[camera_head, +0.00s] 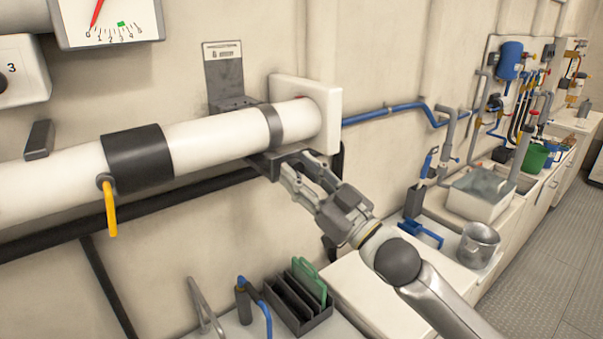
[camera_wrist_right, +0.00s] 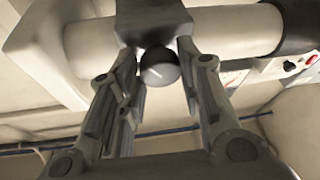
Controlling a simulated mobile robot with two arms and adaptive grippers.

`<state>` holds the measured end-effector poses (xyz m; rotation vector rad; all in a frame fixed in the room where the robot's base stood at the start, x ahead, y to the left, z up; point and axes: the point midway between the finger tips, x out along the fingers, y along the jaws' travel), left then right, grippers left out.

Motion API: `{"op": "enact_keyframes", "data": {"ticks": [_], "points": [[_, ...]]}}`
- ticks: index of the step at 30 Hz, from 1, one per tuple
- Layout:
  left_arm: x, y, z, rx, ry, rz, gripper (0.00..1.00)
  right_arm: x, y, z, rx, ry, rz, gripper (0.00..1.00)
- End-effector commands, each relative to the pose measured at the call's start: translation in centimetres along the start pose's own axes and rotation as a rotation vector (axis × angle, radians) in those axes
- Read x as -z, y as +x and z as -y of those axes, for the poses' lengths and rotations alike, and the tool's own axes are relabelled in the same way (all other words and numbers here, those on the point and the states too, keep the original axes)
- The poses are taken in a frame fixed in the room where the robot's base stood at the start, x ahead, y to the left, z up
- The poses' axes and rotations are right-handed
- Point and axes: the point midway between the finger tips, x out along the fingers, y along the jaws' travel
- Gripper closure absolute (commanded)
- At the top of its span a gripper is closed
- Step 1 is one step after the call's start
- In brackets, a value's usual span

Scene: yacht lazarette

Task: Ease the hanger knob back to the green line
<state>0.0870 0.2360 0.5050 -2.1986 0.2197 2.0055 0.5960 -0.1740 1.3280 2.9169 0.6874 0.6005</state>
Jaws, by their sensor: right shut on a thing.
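The hanger knob (camera_wrist_right: 160,68) is a dark round ball below a grey block under the white pipe (camera_head: 215,138). My right gripper (camera_head: 290,162) reaches up from the lower right and is shut on the knob; its two fingers stand on either side of it in the right wrist view (camera_wrist_right: 158,55). In the head view the fingers hide the knob. The gauge (camera_head: 110,20) at top left has a red needle (camera_head: 96,13) with its tip near the low end, left of a green mark (camera_head: 121,23). My left gripper is not in view.
A blue pipe (camera_head: 390,110) runs along the wall.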

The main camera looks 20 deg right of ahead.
Motion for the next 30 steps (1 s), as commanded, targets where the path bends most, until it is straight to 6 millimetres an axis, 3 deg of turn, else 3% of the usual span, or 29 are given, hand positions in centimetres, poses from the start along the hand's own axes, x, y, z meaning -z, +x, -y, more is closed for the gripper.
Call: {"op": "enact_keyframes", "data": {"ticks": [13,14,18,30], "points": [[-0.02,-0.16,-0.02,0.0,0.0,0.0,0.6,0.06,0.0,-0.05,0.021,-0.053,0.003,0.91],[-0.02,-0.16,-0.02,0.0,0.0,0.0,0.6,0.07,0.0,-0.06,0.021,-0.053,0.003,0.63],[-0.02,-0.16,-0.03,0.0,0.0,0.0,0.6,0.06,0.0,-0.05,0.02,-0.052,0.003,0.46],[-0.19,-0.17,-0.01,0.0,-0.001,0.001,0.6,-0.05,-0.39,-0.09,0.02,-0.051,0.005,0.46]]}}
